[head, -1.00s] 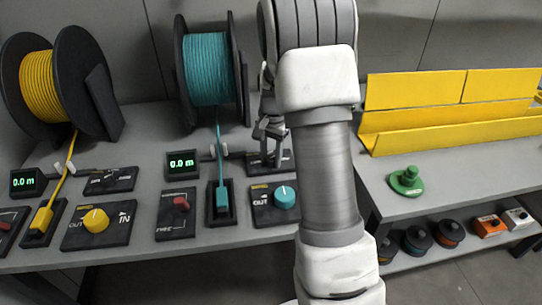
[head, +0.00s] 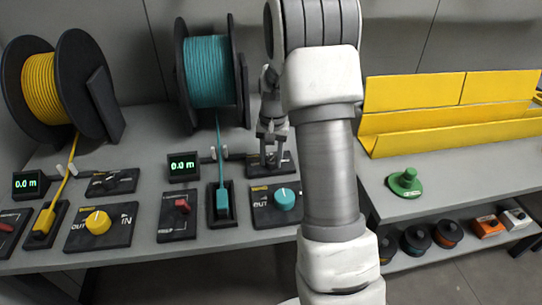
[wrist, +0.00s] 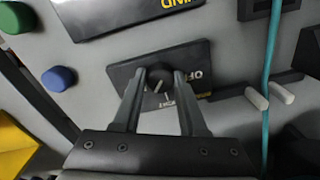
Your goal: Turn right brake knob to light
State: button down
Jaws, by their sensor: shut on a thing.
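The right brake knob (wrist: 157,77) is a small black knob with a pale pointer line, on a black plate (wrist: 204,53) with yellow lettering. "OFF" reads at one side of the plate; smaller lettering between the fingers is partly covered. My gripper (wrist: 158,75) has its two fingers on opposite sides of the knob, shut on it. In the head view, my gripper (head: 271,150) reaches down onto the same plate (head: 287,161), behind the teal knob panel, and its fingers hide most of the brake knob.
The teal spool (head: 208,70) stands behind, its teal cable (head: 219,150) running down left of the plate past pale guide posts (wrist: 270,96). A teal knob (head: 285,198) is in front. A yellow channel (head: 450,125) and green object (head: 405,182) lie to the right.

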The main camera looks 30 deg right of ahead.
aim_at(273, 160)
jog(key=n+p, duration=0.1)
jog(key=n, duration=0.3)
jog(key=shift+d+r+n, duration=0.1)
jog(key=shift+n, duration=0.2)
jog(key=shift+n+p, duration=0.65)
jog(key=shift+n, duration=1.05)
jog(key=shift+c, duration=2.2)
grip_release()
notch_tip(273, 160, up, 17)
jog(key=p, duration=0.3)
jog(key=shift+d+r, duration=0.15)
jog(key=shift+d, duration=0.15)
